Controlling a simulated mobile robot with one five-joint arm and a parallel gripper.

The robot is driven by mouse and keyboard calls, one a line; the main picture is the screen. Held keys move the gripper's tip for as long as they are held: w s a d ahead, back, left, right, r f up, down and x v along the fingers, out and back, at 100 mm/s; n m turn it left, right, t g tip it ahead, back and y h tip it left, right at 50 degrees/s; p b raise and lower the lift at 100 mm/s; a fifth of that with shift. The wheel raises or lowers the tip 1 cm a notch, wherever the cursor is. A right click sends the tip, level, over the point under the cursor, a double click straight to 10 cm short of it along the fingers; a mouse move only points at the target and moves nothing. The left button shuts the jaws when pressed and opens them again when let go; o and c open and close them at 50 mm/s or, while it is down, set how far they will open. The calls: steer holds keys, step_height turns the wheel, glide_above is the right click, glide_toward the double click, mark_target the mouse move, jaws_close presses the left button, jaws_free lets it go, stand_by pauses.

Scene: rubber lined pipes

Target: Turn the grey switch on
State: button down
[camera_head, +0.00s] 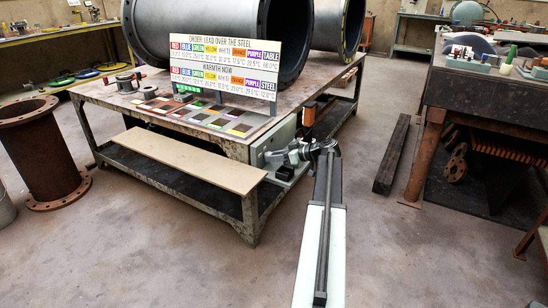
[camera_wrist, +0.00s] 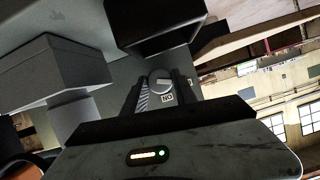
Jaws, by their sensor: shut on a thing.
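The grey switch (camera_wrist: 160,77) is a small round knob on a grey panel face, at the middle of the wrist view. A small label reading ON, upside down in the picture, sits beside it. My gripper (camera_wrist: 159,86) has one dark finger on each side of the knob and is shut on it. In the head view my gripper (camera_head: 274,160) is at the grey box (camera_head: 284,138) on the end of the workbench. The knob itself is hidden there by my arm. I cannot tell exactly which way the knob points.
The workbench (camera_head: 150,116) carries large pipes, a sign board (camera_head: 226,64) and colour swatches. A dark beam (camera_head: 392,155) lies on the floor to the right.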

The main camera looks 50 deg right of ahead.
steer(key=shift+d+m+y, duration=0.15)
steer(key=shift+m+y, duration=0.15)
steer(key=shift+m, duration=0.1)
stand_by(0.4)
steer(key=c, duration=1)
jaws_free()
steer(key=shift+s, duration=0.1)
steer(key=p+v, duration=0.2)
steer(key=v, duration=0.5)
steer(key=shift+s+d+r+p, duration=0.15)
steer(key=shift+s+r+p, duration=0.05)
steer(key=shift+p, duration=0.2)
steer(key=shift+s+f, duration=0.1)
